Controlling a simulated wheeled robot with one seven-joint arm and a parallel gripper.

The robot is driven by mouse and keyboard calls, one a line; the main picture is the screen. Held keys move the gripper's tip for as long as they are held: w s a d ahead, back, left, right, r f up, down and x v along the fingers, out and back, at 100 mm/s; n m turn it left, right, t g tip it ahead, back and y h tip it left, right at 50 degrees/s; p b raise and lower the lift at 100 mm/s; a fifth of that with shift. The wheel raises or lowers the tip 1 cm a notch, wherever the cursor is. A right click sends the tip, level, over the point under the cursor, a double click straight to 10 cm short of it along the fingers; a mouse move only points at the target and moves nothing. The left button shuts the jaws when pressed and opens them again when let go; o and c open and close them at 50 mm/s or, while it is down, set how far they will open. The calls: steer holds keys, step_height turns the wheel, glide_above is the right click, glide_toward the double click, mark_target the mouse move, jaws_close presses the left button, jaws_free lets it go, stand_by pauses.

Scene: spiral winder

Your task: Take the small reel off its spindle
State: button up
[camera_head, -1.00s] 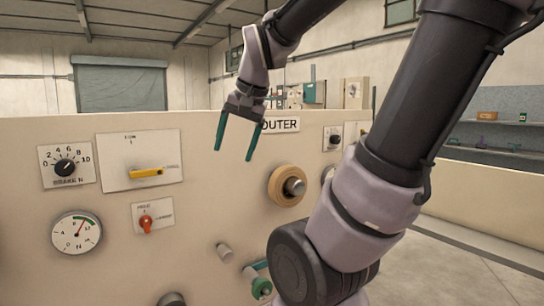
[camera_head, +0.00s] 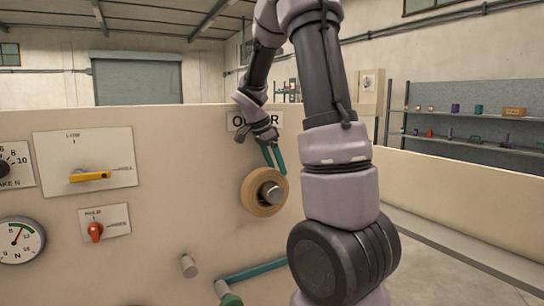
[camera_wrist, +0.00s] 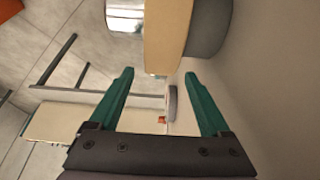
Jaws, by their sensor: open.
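A tan reel (camera_head: 250,195) sits on a short metal spindle (camera_head: 271,192) that sticks out of the cream panel, below the OUTER sign. My gripper (camera_head: 277,168) is just above the reel in the head view, green fingers pointing down, apart and empty. In the wrist view the reel (camera_wrist: 166,40) is at the top, ahead of the open fingertips (camera_wrist: 159,74) and not between them. The shiny spindle end (camera_wrist: 125,14) shows left of the reel there, and a grey disc (camera_wrist: 207,27) lies on its panel side.
The cream panel (camera_head: 170,150) carries a yellow lever (camera_head: 90,176), a red knob (camera_head: 95,232) and a gauge (camera_head: 18,240). A grey peg (camera_head: 188,265) and a green bar (camera_head: 255,270) stick out below the reel. Shelves (camera_head: 470,115) stand far right.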

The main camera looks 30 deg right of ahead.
mark_target(282, 181)
steer(key=x, duration=0.6)
steer(key=shift+f, duration=0.3)
jaws_close()
stand_by(1.5)
steer(key=shift+s, duration=0.1)
